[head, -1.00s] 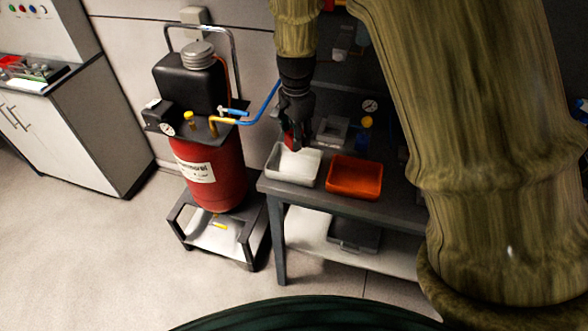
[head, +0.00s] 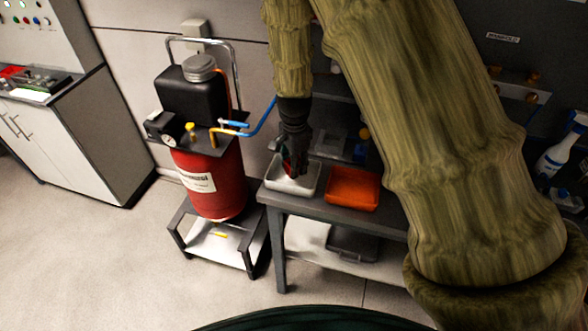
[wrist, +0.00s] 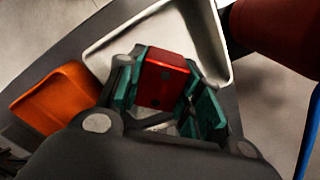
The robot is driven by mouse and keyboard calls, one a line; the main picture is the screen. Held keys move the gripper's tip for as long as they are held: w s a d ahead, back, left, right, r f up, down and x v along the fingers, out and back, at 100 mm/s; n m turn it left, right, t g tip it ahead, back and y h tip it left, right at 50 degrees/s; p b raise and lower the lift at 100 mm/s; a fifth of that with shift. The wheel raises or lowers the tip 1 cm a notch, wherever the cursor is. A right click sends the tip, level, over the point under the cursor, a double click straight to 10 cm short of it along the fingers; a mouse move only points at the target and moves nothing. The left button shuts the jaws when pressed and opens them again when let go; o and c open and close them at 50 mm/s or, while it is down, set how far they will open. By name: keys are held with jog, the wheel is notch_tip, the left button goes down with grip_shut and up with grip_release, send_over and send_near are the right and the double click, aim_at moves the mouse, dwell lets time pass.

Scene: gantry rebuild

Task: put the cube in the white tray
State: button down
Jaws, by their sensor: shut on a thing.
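The red cube (wrist: 163,80) is held between the green-padded fingers of my gripper (wrist: 168,100) in the wrist view. My gripper is shut on it. In the head view my gripper (head: 293,165) points down over the white tray (head: 305,187), with a bit of the red cube (head: 288,170) showing at the fingertips. The white tray also shows in the wrist view (wrist: 208,30), behind and around the cube. I cannot tell whether the cube touches the tray floor; my fingers hide its lower part.
An orange tray (head: 352,188) stands right of the white tray on the dark table (head: 300,207). A red tank (head: 212,185) with a blue hose stands on a low stand to the left. A spray bottle (head: 557,155) is at the far right. The floor on the left is clear.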

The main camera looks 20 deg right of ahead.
jog(key=shift+f+p, duration=0.4)
jog(key=shift+f, duration=1.05)
jog(key=shift+f, duration=0.1)
jog(key=c, duration=1)
grip_release()
jog(key=shift+o, duration=0.2)
jog(key=shift+r, duration=0.2)
jog(key=shift+r+b, duration=1.95)
jog(key=shift+r, duration=4)
